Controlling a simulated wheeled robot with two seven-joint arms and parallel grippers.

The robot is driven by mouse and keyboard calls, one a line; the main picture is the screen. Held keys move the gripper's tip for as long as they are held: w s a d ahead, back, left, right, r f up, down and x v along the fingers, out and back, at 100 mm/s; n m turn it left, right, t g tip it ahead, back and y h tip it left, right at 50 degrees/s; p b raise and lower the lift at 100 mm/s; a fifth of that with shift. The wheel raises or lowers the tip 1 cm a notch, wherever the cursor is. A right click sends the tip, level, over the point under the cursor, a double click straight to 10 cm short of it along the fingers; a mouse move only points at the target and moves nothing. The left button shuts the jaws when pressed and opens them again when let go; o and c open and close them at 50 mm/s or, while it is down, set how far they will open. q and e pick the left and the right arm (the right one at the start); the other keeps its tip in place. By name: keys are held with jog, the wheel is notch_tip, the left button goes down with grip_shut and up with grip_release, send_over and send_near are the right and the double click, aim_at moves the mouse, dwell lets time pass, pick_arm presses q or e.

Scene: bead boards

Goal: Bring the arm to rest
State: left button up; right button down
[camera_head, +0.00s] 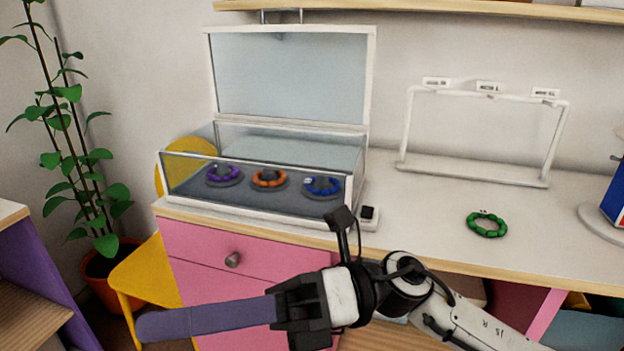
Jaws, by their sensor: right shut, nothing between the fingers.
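My right arm (485,325) comes in from the lower right. My right gripper (287,314) is in front of the pink drawers, below the desk's front edge. It is shut and holds nothing. A long purple bar (205,319) shows to the left of the gripper, and I cannot tell whether they touch. My left gripper is out of view. A display case (262,218) with its lid (290,75) raised stands on the desk. In it are a purple bead ring (212,177), an orange one (269,184) and a blue one (322,191).
A green bead ring (487,232) lies on the white desk (420,225). Behind it stands a white frame (470,175) with small labels on top. A small black-and-white device (369,221) sits right of the case. A yellow chair (150,275) and plant (75,155) are at the left.

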jog(key=w+d+f+m+t+y, duration=0.2)
jog(key=w+d+m+t+y, duration=0.2)
jog(key=w+m+t, duration=0.95)
jog(key=w+d+f+m+t+h, duration=0.1)
jog(key=d+f+m+t+h, duration=0.5)
jog(key=m, duration=0.4)
jog(key=w+d+f+m+t+h, duration=0.25)
jog(key=f+m+t+h, duration=0.25)
jog(key=f+m, duration=0.5)
jog(key=s+d+f+m+g+h, duration=0.2)
jog(key=s+d+f+m+h, duration=0.15)
jog(key=f, duration=0.45)
jog(key=s+d+f+m+g+h, duration=0.1)
jog(key=s+d+f+m+h, duration=0.15)
jog(key=d+f+m, duration=0.35)
jog(key=s+d+f+m+g+h, duration=0.1)
jog(key=s+d+f+g, duration=0.1)
jog(key=s+f, duration=0.4)
jog(key=s+d+f+m+g+h, duration=0.2)
jog(key=s+d+f+g, duration=0.1)
jog(key=s+f, duration=0.4)
jog(key=shift+s+d+f+g, duration=0.25)
jog(key=shift+s+f+g, duration=0.1)
jog(key=shift+f, duration=0.55)
